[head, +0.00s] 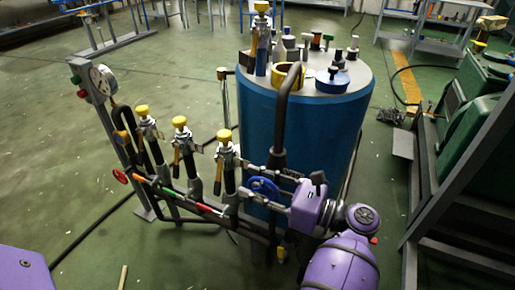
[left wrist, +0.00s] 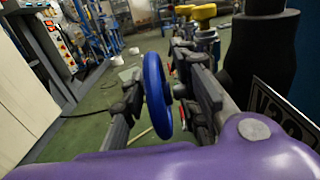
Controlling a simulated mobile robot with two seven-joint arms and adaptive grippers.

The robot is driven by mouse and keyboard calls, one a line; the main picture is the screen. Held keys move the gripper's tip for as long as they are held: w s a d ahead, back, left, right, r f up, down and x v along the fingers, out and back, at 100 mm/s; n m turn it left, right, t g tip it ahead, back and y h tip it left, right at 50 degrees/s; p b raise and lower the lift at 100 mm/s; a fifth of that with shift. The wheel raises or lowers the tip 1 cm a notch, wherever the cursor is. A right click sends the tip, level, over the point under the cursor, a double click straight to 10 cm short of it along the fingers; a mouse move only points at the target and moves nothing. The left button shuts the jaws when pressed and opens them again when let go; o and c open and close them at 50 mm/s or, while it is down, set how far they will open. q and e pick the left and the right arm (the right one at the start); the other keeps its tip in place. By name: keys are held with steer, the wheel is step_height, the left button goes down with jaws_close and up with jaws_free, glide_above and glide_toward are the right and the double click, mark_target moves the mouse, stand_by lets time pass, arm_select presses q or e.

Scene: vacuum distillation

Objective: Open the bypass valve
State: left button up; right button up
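A blue handwheel (head: 263,187) sits at the right end of the pipe manifold, in front of the blue tank. No label shows whether it is the bypass valve. My left gripper (head: 278,192) reaches it from the right in the head view, its fingers pointing left. In the left wrist view the blue handwheel (left wrist: 157,95) stands nearly edge-on between the two dark fingers of the left gripper (left wrist: 165,100). The fingers are apart, one on each side of the wheel; I cannot tell whether either touches it. My right gripper is not in view.
Several yellow-topped valves (head: 181,123) stand along the manifold. A red handwheel (head: 121,176) and a gauge (head: 101,80) are at its left end. The blue tank (head: 258,130) is close behind. Green machinery (head: 470,105) stands at the right.

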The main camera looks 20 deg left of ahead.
arm_select(q)
steer(key=shift+c, duration=0.3)
jaws_close()
